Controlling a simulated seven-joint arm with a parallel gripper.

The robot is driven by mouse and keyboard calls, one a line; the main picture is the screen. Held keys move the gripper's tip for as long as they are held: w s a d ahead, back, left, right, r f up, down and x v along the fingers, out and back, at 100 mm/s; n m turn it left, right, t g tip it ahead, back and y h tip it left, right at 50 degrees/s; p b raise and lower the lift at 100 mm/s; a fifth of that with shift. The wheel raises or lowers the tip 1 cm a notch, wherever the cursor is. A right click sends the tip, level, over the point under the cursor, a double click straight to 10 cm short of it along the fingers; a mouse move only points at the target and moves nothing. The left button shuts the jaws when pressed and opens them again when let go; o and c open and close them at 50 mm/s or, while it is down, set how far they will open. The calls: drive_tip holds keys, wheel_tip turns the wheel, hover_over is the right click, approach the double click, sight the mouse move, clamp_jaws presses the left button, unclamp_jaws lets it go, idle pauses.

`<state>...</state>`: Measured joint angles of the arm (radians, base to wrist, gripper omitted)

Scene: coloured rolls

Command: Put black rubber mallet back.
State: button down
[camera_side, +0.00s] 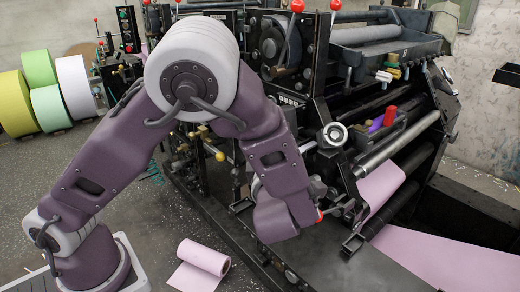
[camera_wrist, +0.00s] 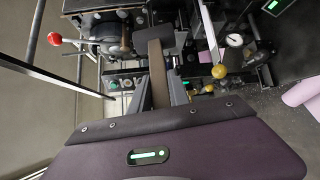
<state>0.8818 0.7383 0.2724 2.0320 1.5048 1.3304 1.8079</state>
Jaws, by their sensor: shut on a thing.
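In the wrist view, a dark mallet-like tool has a blocky dark head (camera_wrist: 168,38) and a brownish handle (camera_wrist: 158,72) that runs down toward me. I take it to be the black rubber mallet. My gripper (camera_wrist: 162,88) is shut on its handle, with the head beyond the fingertips. In the side view, my purple wrist reaches down beside the front of the black machine. The fingers and the mallet cannot be made out there, being hidden or too small to tell.
The black printing machine (camera_side: 300,110) crowds the space around my wrist, with knobs, levers and rollers. A gauge (camera_wrist: 235,40) and a yellow knob (camera_wrist: 219,71) stand right of the mallet. A pink roll (camera_side: 203,256) lies on the floor. Coloured rolls (camera_side: 40,68) stand at the far left.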

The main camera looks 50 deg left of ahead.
drive_tip(key=w+d+f+t+h, duration=0.15)
drive_tip(key=w+d+h, duration=0.4)
drive_tip(key=d, duration=0.65)
wheel_tip(320, 180, up, 2)
drive_tip(key=n+t+h, duration=0.1)
drive_tip(key=n+h, duration=0.1)
drive_tip(key=h, duration=0.3)
hover_over(348, 290)
drive_tip(key=s, duration=0.1)
drive_tip(key=shift+s+d+f+n+h, duration=0.1)
drive_tip(key=shift+f+n+h, duration=0.5)
drive_tip(key=shift+f, duration=5)
drive_tip(key=shift+d+f+n+h, duration=0.2)
drive_tip(key=shift+f+n, duration=0.65)
drive_tip(key=shift+f, duration=4.7)
drive_tip(key=shift+s+a+f+n+h, duration=0.1)
drive_tip(key=shift+f+n+h, duration=0.5)
drive_tip(key=shift+f, duration=5.55)
drive_tip(key=c, duration=0.7)
unclamp_jaws()
drive_tip(key=shift+s, duration=0.1)
drive_tip(key=shift+v, duration=2.85)
